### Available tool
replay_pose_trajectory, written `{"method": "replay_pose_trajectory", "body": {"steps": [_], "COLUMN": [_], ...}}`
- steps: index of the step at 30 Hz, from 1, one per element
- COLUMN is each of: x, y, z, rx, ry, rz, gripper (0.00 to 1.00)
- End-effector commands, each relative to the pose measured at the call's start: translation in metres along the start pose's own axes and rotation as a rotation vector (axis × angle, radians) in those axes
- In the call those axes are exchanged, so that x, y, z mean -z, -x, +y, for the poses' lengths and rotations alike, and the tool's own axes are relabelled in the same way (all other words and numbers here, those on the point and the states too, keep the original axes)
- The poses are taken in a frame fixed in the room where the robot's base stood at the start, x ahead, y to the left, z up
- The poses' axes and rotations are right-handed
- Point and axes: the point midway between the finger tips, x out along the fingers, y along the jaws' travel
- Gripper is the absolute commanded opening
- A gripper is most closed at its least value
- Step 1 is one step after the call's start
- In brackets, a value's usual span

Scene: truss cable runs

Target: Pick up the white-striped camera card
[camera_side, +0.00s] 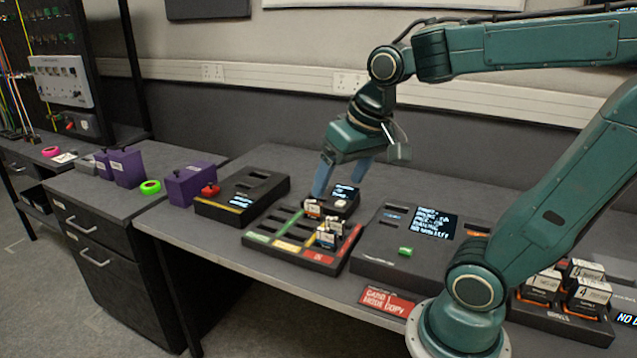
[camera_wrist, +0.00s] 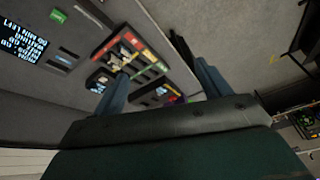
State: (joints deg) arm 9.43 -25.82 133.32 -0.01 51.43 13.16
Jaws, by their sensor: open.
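Several small cards with white and orange faces (camera_side: 328,235) stand in a dark sorting tray (camera_side: 270,251) with green, yellow and red slot ends. Another such card (camera_side: 312,207) stands near the tray's back edge, by the fingers. I cannot tell which card is white-striped. My gripper (camera_side: 339,186) is open, with blue fingers pointing down just behind the tray, near a small dark reader box (camera_side: 343,208) with a lit display. In the wrist view the open gripper (camera_wrist: 157,80) has the tray (camera_wrist: 150,73) and its cards (camera_wrist: 128,42) beyond the fingers, nothing visibly held.
A black slotted box (camera_side: 240,206) is left of the tray. A larger dark console (camera_side: 385,240) with a text screen is on the right. A rack of cards (camera_side: 565,318) stands at far right. A red sign (camera_side: 388,302) lies at the front edge. Purple boxes (camera_side: 190,185) are left.

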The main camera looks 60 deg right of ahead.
Motion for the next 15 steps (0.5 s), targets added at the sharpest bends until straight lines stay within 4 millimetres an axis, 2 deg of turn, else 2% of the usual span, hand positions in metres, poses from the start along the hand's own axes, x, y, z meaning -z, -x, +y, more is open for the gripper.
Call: {"method": "replay_pose_trajectory", "body": {"steps": [6,15], "x": [0.039,0.085], "y": [-0.023,-0.065], "z": [0.019,0.057], "rx": [-0.051,-0.120], "ry": [-0.216,-0.512], "rz": [-0.061,-0.133], "gripper": [0.76,0.76]}}
